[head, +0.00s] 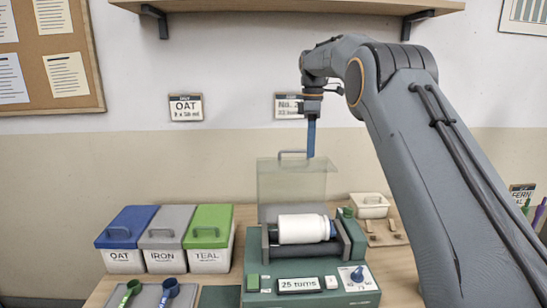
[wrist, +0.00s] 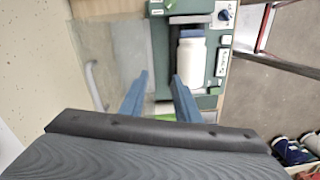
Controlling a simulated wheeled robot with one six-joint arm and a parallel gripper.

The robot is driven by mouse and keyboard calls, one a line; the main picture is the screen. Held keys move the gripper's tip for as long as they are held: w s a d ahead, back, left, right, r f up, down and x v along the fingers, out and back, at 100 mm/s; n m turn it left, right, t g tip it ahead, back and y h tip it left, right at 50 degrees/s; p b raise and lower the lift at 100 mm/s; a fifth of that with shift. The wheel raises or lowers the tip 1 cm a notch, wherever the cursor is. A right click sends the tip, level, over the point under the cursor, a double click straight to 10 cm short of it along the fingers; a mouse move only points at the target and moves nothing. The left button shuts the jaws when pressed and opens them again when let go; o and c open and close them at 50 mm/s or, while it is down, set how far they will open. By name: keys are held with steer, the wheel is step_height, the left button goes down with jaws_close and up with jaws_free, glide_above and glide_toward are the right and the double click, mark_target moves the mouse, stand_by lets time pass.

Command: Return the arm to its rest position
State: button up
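My gripper (head: 311,152) hangs pointing down at the end of my arm, above the back of the green roller machine (head: 330,285). In the wrist view my gripper (wrist: 157,84) shows two blue fingers spread apart with nothing between them. A white jar (head: 303,228) with a blue lid lies on its side on the machine's rollers. It also shows in the wrist view (wrist: 191,65), beyond the fingers and apart from them. The machine's clear cover (head: 290,182) stands raised behind the jar, close to my gripper. The machine's display reads "25 turns".
Three lidded buckets stand at left: blue OAT (head: 125,262), grey IRON (head: 165,262) and green TEAL (head: 209,262). Two scoops (head: 170,288) lie at the front left. A small cream box (head: 369,206) stands at back right. A shelf (head: 290,6) hangs above on the wall.

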steer(key=s+d+f+m, duration=0.2)
steer(key=s+f+m, duration=0.3)
steer(key=s, duration=0.8)
steer(key=s+d+f+m+t, duration=0.1)
steer(key=s+d+f+m, duration=0.2)
steer(key=s, duration=1.1)
steer(key=s+d+f+m, duration=0.2)
steer(key=s+f+m, duration=0.6)
steer(key=s+f, duration=0.3)
steer(key=s, duration=0.3)
steer(key=shift+d+t, duration=0.25)
steer(key=shift+t, duration=0.15)
